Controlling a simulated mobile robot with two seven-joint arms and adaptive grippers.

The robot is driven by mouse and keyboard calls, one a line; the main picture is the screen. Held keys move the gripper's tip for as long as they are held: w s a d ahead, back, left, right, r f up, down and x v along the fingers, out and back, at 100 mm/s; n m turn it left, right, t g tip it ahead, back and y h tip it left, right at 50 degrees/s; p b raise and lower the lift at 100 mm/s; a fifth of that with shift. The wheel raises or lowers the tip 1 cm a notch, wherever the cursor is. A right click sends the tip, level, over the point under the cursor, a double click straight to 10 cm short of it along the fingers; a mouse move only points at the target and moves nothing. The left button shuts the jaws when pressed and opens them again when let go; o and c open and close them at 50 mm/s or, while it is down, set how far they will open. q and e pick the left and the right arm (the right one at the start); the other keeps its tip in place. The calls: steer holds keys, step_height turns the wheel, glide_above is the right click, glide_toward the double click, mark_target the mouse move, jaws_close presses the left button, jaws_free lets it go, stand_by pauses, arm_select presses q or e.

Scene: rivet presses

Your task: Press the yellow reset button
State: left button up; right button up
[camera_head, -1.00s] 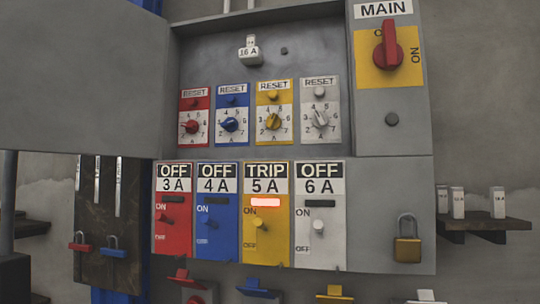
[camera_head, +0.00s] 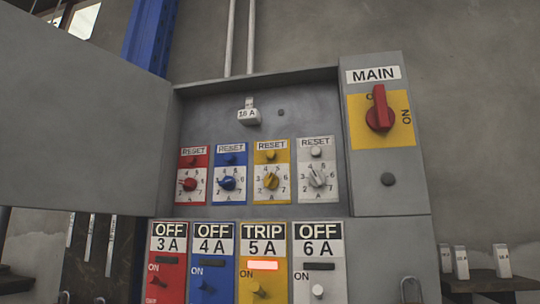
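The yellow reset button (camera_head: 270,155) is a small round knob under a RESET label, at the top of the yellow-and-white dial plate (camera_head: 284,192) inside the open grey cabinet. The yellow dial (camera_head: 271,181) sits below it. The yellow breaker (camera_head: 250,283) beneath reads TRIP 5 A, with a lit red lamp (camera_head: 262,265). Neither of my grippers is in view.
Red (camera_head: 186,160), blue (camera_head: 230,160) and white (camera_head: 316,152) reset buttons sit beside the yellow one. The red MAIN switch (camera_head: 379,112) is at right. The open cabinet door (camera_head: 85,85) fills the left. A shelf (camera_head: 490,286) stands at lower right.

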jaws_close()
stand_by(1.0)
